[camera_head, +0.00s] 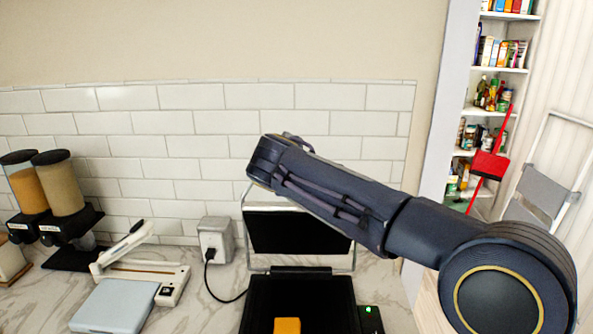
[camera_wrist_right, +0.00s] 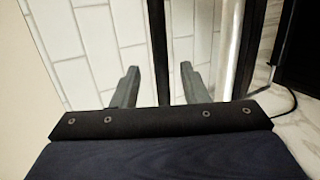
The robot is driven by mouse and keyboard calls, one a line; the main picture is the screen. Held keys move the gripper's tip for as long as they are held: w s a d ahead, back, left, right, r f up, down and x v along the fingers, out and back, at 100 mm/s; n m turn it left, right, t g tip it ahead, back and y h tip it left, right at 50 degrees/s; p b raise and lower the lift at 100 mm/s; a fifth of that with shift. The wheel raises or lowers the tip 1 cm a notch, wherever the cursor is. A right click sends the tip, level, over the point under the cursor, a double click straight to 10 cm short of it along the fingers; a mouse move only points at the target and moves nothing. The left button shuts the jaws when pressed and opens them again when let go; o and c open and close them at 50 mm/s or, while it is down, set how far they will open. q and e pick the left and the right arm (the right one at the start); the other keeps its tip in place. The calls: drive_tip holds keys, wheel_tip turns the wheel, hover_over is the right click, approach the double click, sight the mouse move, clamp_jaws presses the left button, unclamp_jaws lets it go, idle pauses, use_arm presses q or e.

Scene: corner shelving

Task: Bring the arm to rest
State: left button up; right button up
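My right arm (camera_head: 335,200) comes in from the right of the head view and reaches across toward the tiled wall. Its gripper is hidden behind the arm there. In the right wrist view my right gripper (camera_wrist_right: 160,80) has its two grey fingers apart, with tiles and dark and metal bars showing behind and between them. I cannot see anything clearly held. My left gripper is in neither view.
A black press (camera_head: 255,300) stands open below the arm, its lid (camera_head: 290,232) raised and an orange piece (camera_head: 287,326) on its plate. A blue-grey scale (camera_head: 112,306), white slicer (camera_head: 140,270) and dispensers (camera_head: 60,185) stand left. Shelves (camera_head: 497,70) are right.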

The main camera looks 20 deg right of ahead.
drive_tip(key=s+d+f+m+g+y, duration=0.2)
drive_tip(key=s+d+f+m, duration=0.1)
drive_tip(key=s+d+f, duration=0.3)
drive_tip(key=s+d+f+m+g+y, duration=0.2)
drive_tip(key=s+d+f+m, duration=0.15)
drive_tip(key=s, duration=0.55)
drive_tip(key=s+a+f+m+y, duration=0.1)
drive_tip(key=s+a+f+m, duration=0.1)
drive_tip(key=s, duration=0.5)
drive_tip(key=s+a+f+m+g+y, duration=0.1)
drive_tip(key=s+a+f+m+y, duration=0.1)
drive_tip(key=s+f, duration=0.5)
drive_tip(key=s+a+f+m+g+y, duration=0.1)
drive_tip(key=s+a+f+m+y, duration=0.1)
drive_tip(key=s, duration=0.7)
wheel_tip(320, 180, down, 2)
drive_tip(key=a+m, duration=0.1)
drive_tip(key=m, duration=0.2)
drive_tip(key=shift+a+f, duration=0.2)
drive_tip(key=shift+f, duration=0.05)
